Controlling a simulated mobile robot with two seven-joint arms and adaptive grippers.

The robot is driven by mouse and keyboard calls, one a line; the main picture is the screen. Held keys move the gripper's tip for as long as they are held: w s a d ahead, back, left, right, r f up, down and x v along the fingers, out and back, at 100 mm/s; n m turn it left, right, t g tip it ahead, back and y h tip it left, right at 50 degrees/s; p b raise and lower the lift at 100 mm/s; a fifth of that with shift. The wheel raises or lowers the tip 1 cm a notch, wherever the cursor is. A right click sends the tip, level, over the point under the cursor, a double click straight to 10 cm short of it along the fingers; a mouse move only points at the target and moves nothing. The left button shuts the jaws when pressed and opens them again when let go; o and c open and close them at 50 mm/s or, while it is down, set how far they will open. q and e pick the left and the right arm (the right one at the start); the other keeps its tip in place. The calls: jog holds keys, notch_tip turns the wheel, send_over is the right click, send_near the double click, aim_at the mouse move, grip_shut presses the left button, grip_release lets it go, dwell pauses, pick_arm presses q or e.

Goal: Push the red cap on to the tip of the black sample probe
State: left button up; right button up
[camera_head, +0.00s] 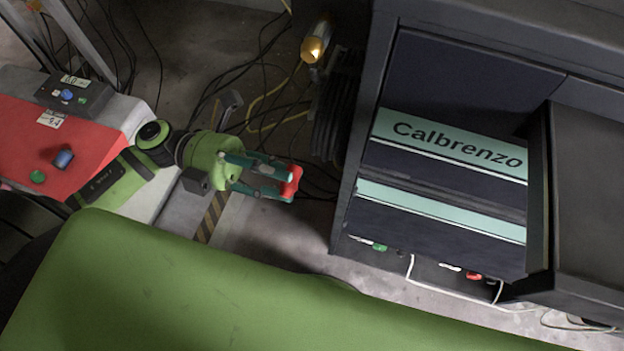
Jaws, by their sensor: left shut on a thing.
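My left gripper (282,181) is in the middle of the head view, with its green-grey fingers pointing right. It is shut on the red cap (292,182), which shows at the fingertips, partly covered by them. The gripper and cap are in the air left of the dark cabinet, apart from it. I cannot clearly pick out the black sample probe or its tip. My right gripper is not in view.
The dark cabinet (448,157) marked Calbrenzo fills the right; small red and green items sit low in it. A coiled black hose (335,118) and loose cables lie behind the gripper. A red-topped bench (45,150) stands left. A large green surface (190,290) fills the front.

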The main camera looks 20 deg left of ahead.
pick_arm(q)
jog(key=w+r, duration=0.1)
jog(key=w, duration=0.5)
jog(key=shift+w+r+b, duration=0.15)
jog(key=shift+b, duration=0.3)
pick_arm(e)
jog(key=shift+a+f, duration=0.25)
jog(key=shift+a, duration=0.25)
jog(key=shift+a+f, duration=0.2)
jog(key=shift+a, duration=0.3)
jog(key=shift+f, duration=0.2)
pick_arm(q)
jog(key=shift+b, duration=0.55)
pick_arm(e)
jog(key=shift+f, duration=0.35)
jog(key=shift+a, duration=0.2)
pick_arm(q)
jog(key=shift+w+h+b, duration=0.3)
jog(key=shift+w, duration=0.1)
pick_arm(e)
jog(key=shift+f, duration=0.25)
pick_arm(q)
jog(key=shift+w+r, duration=0.1)
jog(key=shift+w, duration=0.45)
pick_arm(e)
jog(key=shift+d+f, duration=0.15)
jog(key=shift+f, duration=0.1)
